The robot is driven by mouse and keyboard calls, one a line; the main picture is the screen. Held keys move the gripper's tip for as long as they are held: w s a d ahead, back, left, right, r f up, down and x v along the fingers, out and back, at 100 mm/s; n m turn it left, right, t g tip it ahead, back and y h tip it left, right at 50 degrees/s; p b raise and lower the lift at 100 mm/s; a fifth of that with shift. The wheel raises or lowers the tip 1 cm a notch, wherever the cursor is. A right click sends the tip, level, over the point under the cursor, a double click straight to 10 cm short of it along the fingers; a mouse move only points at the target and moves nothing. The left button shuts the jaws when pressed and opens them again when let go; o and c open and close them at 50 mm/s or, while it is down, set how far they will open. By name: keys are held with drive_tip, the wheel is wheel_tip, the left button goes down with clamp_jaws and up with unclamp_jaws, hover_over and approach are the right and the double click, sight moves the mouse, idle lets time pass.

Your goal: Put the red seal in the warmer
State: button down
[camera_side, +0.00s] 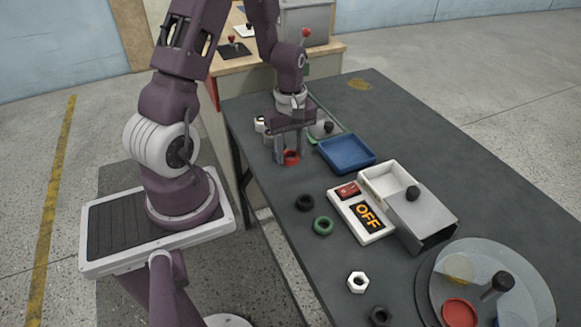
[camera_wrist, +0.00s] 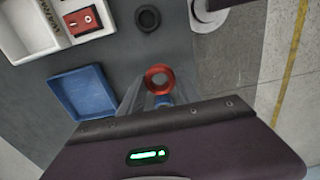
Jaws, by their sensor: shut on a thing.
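The red seal (camera_side: 291,158) is a small ring at the left edge of the dark table. My gripper (camera_side: 290,151) points down and is shut on it. In the wrist view the red seal (camera_wrist: 159,77) sits at the fingertips (camera_wrist: 158,88), its hole facing the camera. I cannot tell whether it touches the table. The warmer appears to be the grey-white box (camera_side: 430,227) with a black knob, right of the seal. It adjoins a white panel (camera_side: 345,208) with a red switch and an orange "OFF" display. An open-topped white section (camera_side: 372,180) shows at its far end.
A blue tray (camera_side: 347,153) lies between my gripper and the box. A black ring (camera_side: 304,203), a green ring (camera_side: 323,226), a white nut (camera_side: 357,282) and a dark nut (camera_side: 380,316) lie nearer the camera. A round clear-covered stand (camera_side: 530,285) is at front right. The table's far end is mostly clear.

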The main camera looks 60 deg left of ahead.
wheel_tip(320, 180, up, 2)
drive_tip(key=shift+w, duration=0.2)
drive_tip(key=w+d, duration=0.4)
drive_tip(key=w, duration=0.7)
drive_tip(key=r, duration=0.1)
hover_over(388, 192)
drive_tip(key=a, duration=0.1)
drive_tip(key=f, duration=0.6)
drive_tip(key=d+f, duration=0.1)
drive_tip(key=f, duration=0.2)
drive_tip(key=shift+f, duration=0.4)
drive_tip(key=shift+f, duration=0.1)
drive_tip(key=c, duration=0.9)
unclamp_jaws()
drive_tip(key=shift+o, duration=0.2)
